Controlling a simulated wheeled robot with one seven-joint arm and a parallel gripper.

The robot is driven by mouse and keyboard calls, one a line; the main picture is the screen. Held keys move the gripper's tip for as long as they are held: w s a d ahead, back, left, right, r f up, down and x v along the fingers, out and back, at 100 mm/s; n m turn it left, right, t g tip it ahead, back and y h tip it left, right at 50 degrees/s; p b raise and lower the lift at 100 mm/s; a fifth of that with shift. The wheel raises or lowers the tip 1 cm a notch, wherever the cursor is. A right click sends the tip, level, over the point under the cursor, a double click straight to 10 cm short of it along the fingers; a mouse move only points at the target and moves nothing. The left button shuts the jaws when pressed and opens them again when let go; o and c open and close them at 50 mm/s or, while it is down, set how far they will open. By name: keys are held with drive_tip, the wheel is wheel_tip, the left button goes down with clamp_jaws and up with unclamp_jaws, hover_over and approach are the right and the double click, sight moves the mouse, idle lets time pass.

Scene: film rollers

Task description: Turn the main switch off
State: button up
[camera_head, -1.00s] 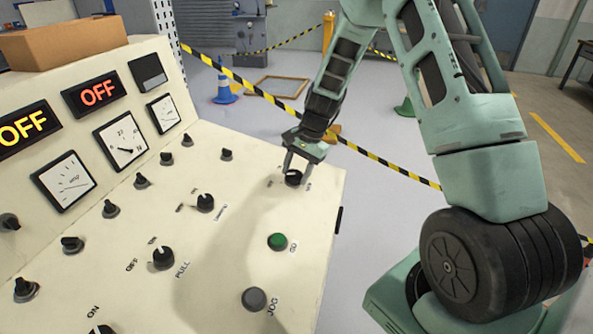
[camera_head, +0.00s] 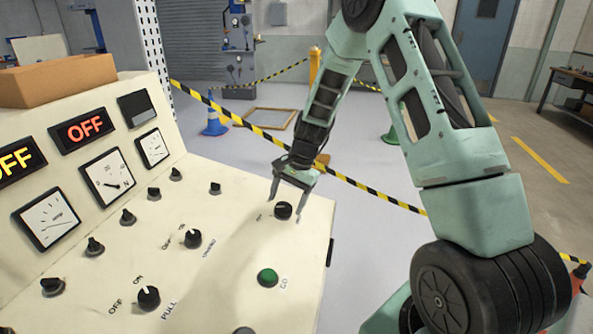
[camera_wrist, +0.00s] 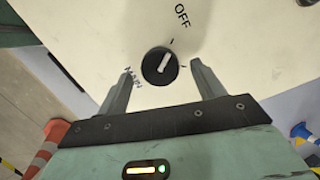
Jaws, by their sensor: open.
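The main switch is a round black knob (camera_head: 283,211) near the right edge of the sloped cream control panel. In the wrist view the knob (camera_wrist: 155,72) lies between "MAIN" and "OFF" lettering, its white mark slanting up and right toward "OFF". My gripper (camera_head: 285,211) is open, its fingertips on either side of the knob and apart from it in the wrist view (camera_wrist: 162,67). It seems to be slightly above the knob; the exact height is hard to tell. A red "OFF" display (camera_head: 85,131) and a yellow "OFF" display (camera_head: 20,163) show on the upright panel.
Other black knobs, such as one at the panel's middle (camera_head: 193,239), and a green button (camera_head: 268,278) stand nearby. A brown box (camera_head: 75,78) sits on top of the console. Striped barrier tape (camera_head: 345,180) and a blue cone (camera_head: 214,122) are behind.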

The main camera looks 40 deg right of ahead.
drive_tip(key=v, duration=1.6)
drive_tip(key=shift+b, duration=0.4)
drive_tip(key=shift+a, duration=0.2)
drive_tip(key=s+a+n+g, duration=0.1)
drive_tip(key=s+a+n, duration=0.35)
drive_tip(key=a, duration=0.65)
drive_tip(key=s+a+n+g, duration=0.1)
drive_tip(key=s+a+n, duration=0.3)
drive_tip(key=a, duration=0.6)
drive_tip(key=s+a+f+n+h, duration=0.1)
drive_tip(key=s+a+n, duration=0.4)
drive_tip(key=s, duration=0.5)
drive_tip(key=s+a+f+n+h, duration=0.1)
drive_tip(key=s+a+f+n, duration=0.1)
drive_tip(key=s+a+n, duration=0.3)
drive_tip(key=s+n, duration=0.2)
drive_tip(key=s, duration=0.2)
drive_tip(key=shift+s+a+t+h, duration=0.3)
drive_tip(key=shift+s+a+h, duration=0.05)
drive_tip(key=shift+s+h, duration=0.05)
drive_tip(key=shift+n, duration=0.25)
